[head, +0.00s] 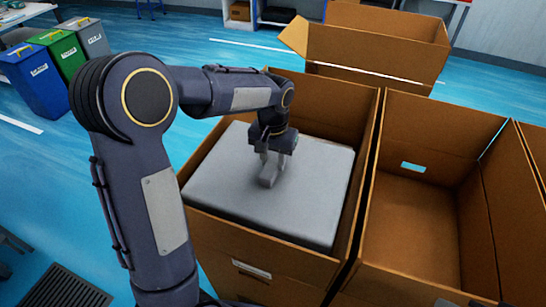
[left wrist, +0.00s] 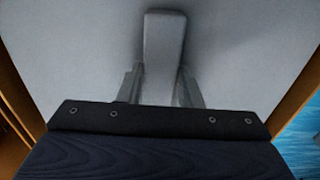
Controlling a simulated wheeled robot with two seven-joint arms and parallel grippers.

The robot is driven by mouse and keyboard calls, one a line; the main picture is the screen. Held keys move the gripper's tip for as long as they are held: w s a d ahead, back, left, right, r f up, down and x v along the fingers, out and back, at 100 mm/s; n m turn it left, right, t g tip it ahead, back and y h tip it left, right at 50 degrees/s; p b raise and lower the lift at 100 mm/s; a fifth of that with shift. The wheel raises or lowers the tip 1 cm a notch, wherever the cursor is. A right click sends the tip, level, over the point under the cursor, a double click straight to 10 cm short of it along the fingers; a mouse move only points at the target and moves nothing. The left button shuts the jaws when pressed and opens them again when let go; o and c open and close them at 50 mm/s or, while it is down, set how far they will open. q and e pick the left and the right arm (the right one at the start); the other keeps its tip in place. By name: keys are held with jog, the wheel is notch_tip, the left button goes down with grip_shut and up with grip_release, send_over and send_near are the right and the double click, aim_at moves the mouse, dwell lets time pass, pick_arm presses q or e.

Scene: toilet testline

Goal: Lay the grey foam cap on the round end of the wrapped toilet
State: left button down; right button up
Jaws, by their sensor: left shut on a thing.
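The grey foam cap (head: 320,180) shows as a broad flat slab inside an open cardboard box. A raised grey bar (head: 267,178) stands out from the middle of its top. My left gripper (head: 270,160) reaches down from above and is shut on this bar. In the left wrist view, the bar (left wrist: 165,45) lies between the two fingers of the left gripper (left wrist: 160,80), with the cap's flat surface (left wrist: 70,50) behind. I cannot tell whether the cap is resting or lifted. No wrapped toilet is in view. My right gripper is not in view.
The cardboard box (head: 355,180) has walls close around the cap. An empty open box (head: 425,215) stands to its right, and another open box (head: 375,45) is behind. Blue, green and grey bins (head: 68,60) stand at the back left. Blue floor is clear between.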

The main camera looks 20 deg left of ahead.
pick_arm(q)
notch_tip(320, 180, down, 28)
jog(key=b, duration=2.1)
jog(key=shift+r, duration=0.25)
jog(key=shift+f, duration=0.35)
jog(key=c, duration=0.9)
grip_release()
jog(key=shift+r+p, duration=0.6)
jog(key=shift+r, duration=3.35)
